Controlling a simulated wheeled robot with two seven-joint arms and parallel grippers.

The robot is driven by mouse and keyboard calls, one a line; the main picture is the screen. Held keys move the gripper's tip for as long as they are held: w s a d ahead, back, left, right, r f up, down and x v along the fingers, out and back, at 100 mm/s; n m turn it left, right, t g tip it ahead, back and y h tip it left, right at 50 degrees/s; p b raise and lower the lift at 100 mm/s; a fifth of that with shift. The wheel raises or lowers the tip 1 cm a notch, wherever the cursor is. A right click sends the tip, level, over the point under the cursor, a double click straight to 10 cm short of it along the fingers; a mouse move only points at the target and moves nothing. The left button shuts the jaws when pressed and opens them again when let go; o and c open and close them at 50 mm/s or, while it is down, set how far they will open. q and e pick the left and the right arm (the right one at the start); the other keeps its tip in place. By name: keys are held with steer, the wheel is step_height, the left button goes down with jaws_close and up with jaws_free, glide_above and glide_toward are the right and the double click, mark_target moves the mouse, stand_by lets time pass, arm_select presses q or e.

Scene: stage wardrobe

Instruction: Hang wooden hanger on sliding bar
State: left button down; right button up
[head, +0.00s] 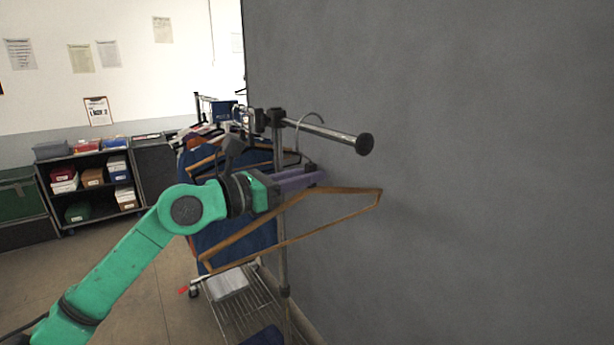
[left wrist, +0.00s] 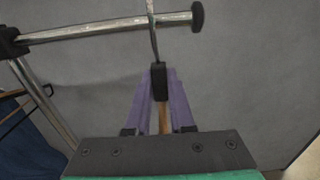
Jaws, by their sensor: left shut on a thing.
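The wooden hanger (head: 345,190) is brown with a thin metal hook. My left gripper (head: 316,177), with purple fingers, is shut on it near its neck, below the sliding bar; the fingers (left wrist: 160,85) also show in the left wrist view. The sliding bar (head: 325,131) is a metal rod with a black end knob, sticking out from the rack post. It also shows in the left wrist view (left wrist: 100,31). In the head view the hook curves over the bar's line, left of the knob. I cannot tell whether it rests on the bar. My right gripper is not in view.
Blue garments (head: 205,235) on hangers are behind the hanger, left of the post. A wire shelf (head: 255,310) is low on the rack. A grey wall (head: 480,180) stands close on the right. Shelves with boxes (head: 93,178) are far left.

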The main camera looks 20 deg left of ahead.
arm_select(q)
steer(key=shift+w+d+r+p, duration=0.15)
steer(key=shift+w+r+p, duration=0.05)
steer(key=shift+p, duration=0.15)
steer(key=shift+w+d+p, duration=0.2)
steer(key=shift+w+p, duration=0.1)
steer(key=shift+p+x, duration=1.1)
steer(key=shift+x, duration=0.65)
steer(key=shift+p+x, duration=0.5)
steer(key=shift+x, duration=0.55)
steer(key=shift+w+d+f, duration=0.15)
steer(key=shift+w+d, duration=0.05)
steer(key=shift+f+b, duration=1.65)
steer(key=shift+f, duration=0.2)
